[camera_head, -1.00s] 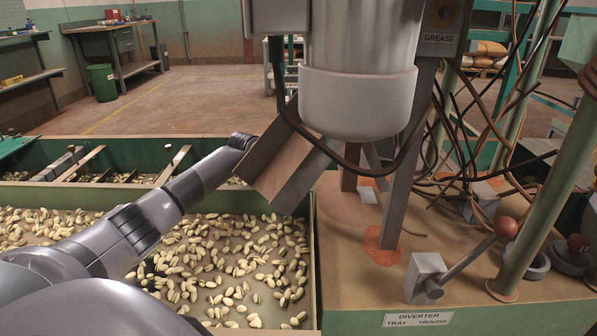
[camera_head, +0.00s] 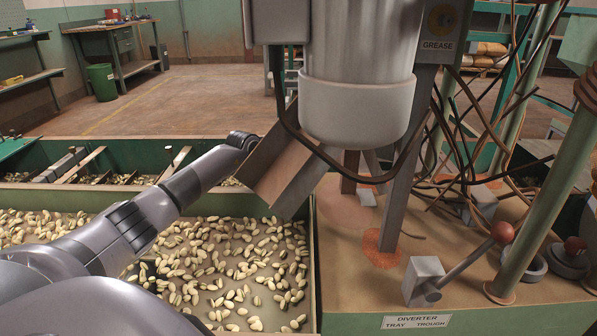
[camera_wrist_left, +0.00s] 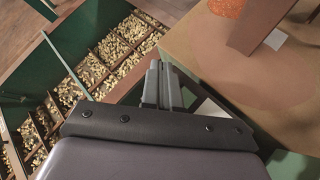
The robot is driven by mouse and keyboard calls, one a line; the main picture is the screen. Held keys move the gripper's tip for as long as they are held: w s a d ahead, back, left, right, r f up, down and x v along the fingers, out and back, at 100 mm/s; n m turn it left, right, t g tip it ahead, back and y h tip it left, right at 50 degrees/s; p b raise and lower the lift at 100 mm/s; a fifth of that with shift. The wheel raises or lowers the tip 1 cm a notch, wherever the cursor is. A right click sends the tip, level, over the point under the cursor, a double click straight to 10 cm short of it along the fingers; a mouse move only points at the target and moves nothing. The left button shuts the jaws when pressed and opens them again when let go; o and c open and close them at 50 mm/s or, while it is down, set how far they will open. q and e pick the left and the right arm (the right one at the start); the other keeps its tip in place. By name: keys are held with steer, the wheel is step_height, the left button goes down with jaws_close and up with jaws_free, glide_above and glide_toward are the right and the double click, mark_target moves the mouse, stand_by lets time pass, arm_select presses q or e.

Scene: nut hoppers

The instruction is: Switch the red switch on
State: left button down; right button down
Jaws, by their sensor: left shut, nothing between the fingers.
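I cannot make out a red switch in either view. My left arm reaches from the lower left in the head view, and its far end stops beside the metal chute; the gripper there is hidden. In the left wrist view my left gripper (camera_wrist_left: 161,72) shows with its two grey fingers together and nothing between them. A lever with a red ball knob (camera_head: 503,232) stands on the diverter box (camera_head: 423,279) at the right, above a "DIVERTER TRAY TROUGH" label. My right gripper is not in view.
The metal chute (camera_head: 281,170) hangs under a white cylinder (camera_head: 357,105) by my left arm. Nuts fill the green trough (camera_head: 314,262) below. Loose cables and posts crowd the right. A "GREASE" panel (camera_head: 441,32) is above.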

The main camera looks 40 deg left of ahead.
arm_select(q)
steer(key=shift+s+a+r+p, duration=0.2)
steer(key=shift+r+p, duration=0.4)
steer(key=shift+r, duration=0.2)
steer(key=shift+s+a+r+p, duration=0.15)
steer(key=shift+a+r+p, duration=0.05)
steer(key=shift+r+p, duration=0.5)
steer(key=shift+s+a+r+p, duration=0.2)
steer(key=shift+r+p, duration=0.3)
steer(key=shift+r, duration=0.35)
